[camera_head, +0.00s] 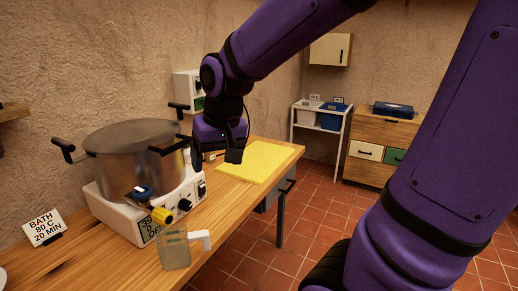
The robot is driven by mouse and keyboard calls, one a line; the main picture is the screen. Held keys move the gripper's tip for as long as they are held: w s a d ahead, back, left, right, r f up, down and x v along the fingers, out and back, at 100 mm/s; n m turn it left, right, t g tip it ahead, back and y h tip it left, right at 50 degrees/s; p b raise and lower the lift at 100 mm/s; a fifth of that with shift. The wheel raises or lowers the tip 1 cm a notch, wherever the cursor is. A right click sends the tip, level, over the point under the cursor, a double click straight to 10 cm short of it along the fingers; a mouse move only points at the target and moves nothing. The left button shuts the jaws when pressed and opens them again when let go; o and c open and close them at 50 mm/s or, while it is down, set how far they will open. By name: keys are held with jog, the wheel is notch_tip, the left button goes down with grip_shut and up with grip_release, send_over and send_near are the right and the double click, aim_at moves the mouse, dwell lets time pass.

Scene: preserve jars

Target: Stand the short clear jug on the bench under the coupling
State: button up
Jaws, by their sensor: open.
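The short clear jug (174,252) stands upright on the wooden bench (105,268), near its front edge, with its white handle pointing right. The yellow coupling (161,215) sticks out toward me from the low front of the steel pot, near a blue tap handle (142,192). In the picture the jug's rim lies just below the coupling's end; I cannot tell whether it is exactly beneath. My gripper (216,157) is open and empty, above the bench to the right of the pot, well away from the jug. Nothing hides the jug.
The big pot (130,145) sits on a white heater (128,217) with knobs. A sign (43,227) reads "BATH 80 C 20 MIN". A yellow mat (262,160) lies at the bench's far end.

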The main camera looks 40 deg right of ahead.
jog(key=s+r+n+t, duration=0.2)
jog(key=s+r, duration=0.4)
jog(key=s, duration=0.6)
jog(key=shift+s+d, duration=0.2)
jog(key=shift+d, duration=0.25)
